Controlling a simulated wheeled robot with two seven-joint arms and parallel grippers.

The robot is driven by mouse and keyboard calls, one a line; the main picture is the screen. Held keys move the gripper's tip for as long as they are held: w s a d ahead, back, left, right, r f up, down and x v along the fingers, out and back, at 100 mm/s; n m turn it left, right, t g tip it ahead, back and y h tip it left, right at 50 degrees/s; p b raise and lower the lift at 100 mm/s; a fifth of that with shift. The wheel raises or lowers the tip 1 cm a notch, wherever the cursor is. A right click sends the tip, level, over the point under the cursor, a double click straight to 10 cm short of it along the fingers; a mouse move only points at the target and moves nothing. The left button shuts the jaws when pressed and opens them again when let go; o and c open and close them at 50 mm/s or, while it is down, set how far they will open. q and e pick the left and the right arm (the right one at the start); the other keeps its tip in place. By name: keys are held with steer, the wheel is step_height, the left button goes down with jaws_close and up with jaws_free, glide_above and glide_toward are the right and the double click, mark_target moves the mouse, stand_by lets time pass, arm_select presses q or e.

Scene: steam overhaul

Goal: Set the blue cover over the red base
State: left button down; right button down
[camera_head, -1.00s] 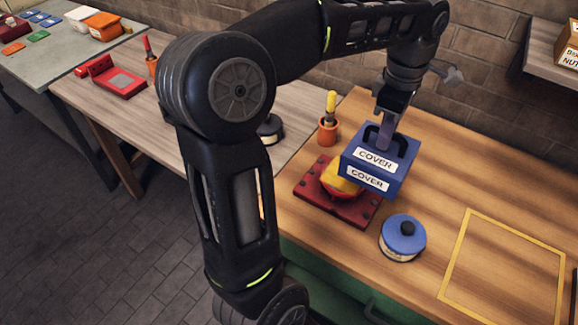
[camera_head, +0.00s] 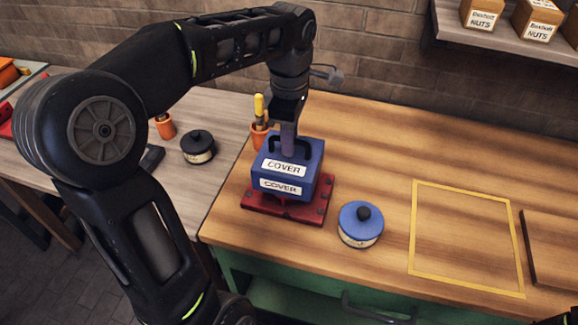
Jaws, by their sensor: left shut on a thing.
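The blue cover (camera_head: 265,184), a box with white "COVER" labels and a handle on top, is over the red base (camera_head: 317,204). My left gripper (camera_head: 288,148) comes down from above and is shut on the cover's handle. The base's flat plate with bolts shows around the cover's lower edge. The yellow part and red middle of the base are now mostly hidden under the cover. I cannot tell whether the cover rests fully on the plate or sits slightly above it.
A blue round tin (camera_head: 360,226) with a black knob stands close to the right of the base. An orange pot (camera_head: 260,135) with a yellow-handled tool is behind. A yellow taped outline (camera_head: 414,232) marks empty bench at right. A black tin (camera_head: 198,148) is at left.

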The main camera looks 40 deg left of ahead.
mark_target(289, 159)
arm_select(q)
steer(key=shift+f, duration=0.7)
step_height(289, 159, down, 4)
steer(key=shift+r, duration=0.2)
steer(key=shift+f, duration=0.1)
steer(key=shift+f, duration=0.2)
steer(key=c, duration=1.5)
jaws_free()
steer(key=shift+o, duration=0.2)
steer(key=shift+r, duration=0.2)
